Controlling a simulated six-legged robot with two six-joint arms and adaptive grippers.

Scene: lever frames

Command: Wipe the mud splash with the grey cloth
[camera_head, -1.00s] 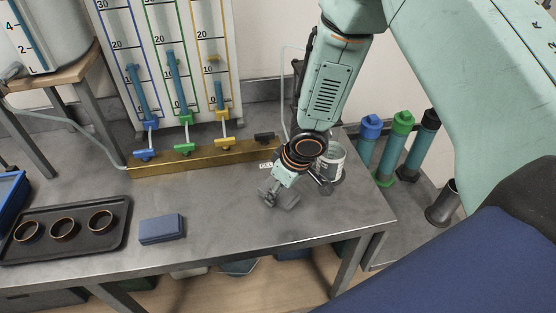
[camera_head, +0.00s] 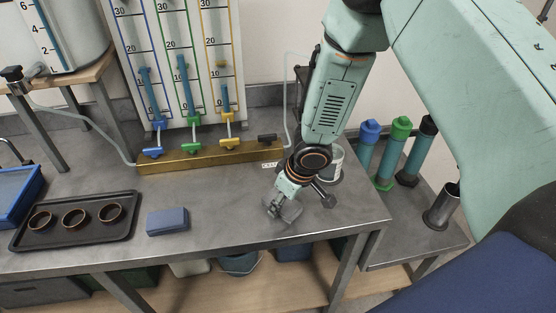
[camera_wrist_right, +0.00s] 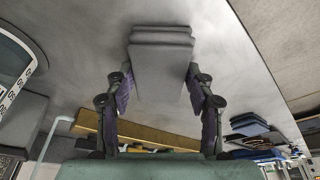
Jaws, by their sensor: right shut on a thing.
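My right gripper (camera_head: 279,205) is low over the right part of the grey bench (camera_head: 225,215). It is shut on the grey cloth (camera_head: 291,212), a small folded pad close to the bench top. In the right wrist view, the cloth (camera_wrist_right: 161,50) lies between the two fingers of the gripper (camera_wrist_right: 161,88). I cannot tell whether the cloth touches the bench. No mud splash can be made out; the cloth and gripper hide part of the bench. My left gripper is not in view.
A brass valve block (camera_head: 210,156) runs along the back. A metal can (camera_head: 333,163) stands behind my right wrist. A blue-grey block (camera_head: 167,221) and a black tray (camera_head: 128,230) with three rings are to the left. Capped cylinders (camera_head: 390,153) stand right.

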